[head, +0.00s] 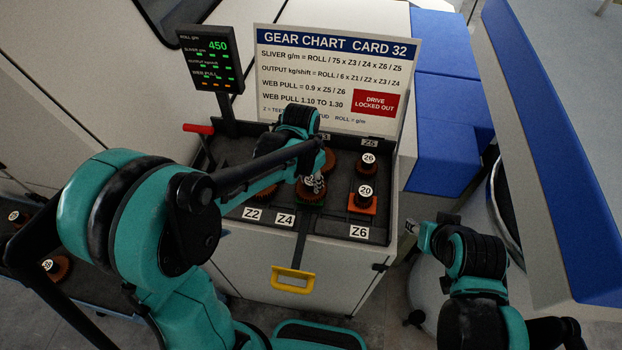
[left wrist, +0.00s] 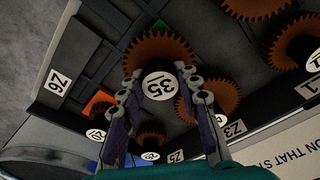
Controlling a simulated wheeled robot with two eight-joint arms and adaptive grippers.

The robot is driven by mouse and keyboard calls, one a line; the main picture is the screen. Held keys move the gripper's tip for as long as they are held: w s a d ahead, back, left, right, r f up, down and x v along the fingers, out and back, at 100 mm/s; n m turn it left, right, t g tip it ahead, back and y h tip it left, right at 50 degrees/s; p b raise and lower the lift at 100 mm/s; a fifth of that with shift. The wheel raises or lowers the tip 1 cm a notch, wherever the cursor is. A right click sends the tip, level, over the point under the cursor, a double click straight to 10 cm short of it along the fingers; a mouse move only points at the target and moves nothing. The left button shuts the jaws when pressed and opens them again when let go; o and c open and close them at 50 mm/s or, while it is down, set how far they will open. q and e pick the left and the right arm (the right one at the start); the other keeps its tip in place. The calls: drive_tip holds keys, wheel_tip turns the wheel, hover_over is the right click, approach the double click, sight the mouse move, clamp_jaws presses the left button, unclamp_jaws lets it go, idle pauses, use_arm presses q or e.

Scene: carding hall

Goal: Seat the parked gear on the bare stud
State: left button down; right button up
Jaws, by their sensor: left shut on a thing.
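My left gripper (head: 316,184) is over the front middle of the gear box, near the Z4 label (head: 285,219). In the left wrist view its fingers (left wrist: 160,100) are shut on the black hub of a brown gear (left wrist: 158,50) marked 35. I cannot tell whether this gear is raised or resting on a stud, as the fingers and hub hide what is under it. A gear marked 26 (head: 367,160) stands by Z5 and a hub marked 20 (head: 365,192) by Z6, over an orange square. No bare stud shows clearly. My right gripper (head: 432,232) is right of the box, away from the gears.
The gear box (head: 340,235) has a yellow handle (head: 292,280) in front and a red lever (head: 198,129) at left. A chart card (head: 335,75) and a display (head: 209,58) stand behind. More gears (head: 55,268) lie on a low tray at far left.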

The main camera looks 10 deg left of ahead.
use_arm(q)
drive_tip(key=shift+f, duration=0.45)
drive_tip(key=c, duration=1)
unclamp_jaws()
drive_tip(key=shift+r, duration=0.15)
wheel_tip(320, 180, up, 12)
drive_tip(key=s, duration=0.1)
drive_tip(key=shift+a, duration=0.4)
drive_tip(key=shift+s+f, duration=0.15)
drive_tip(key=shift+f, duration=0.05)
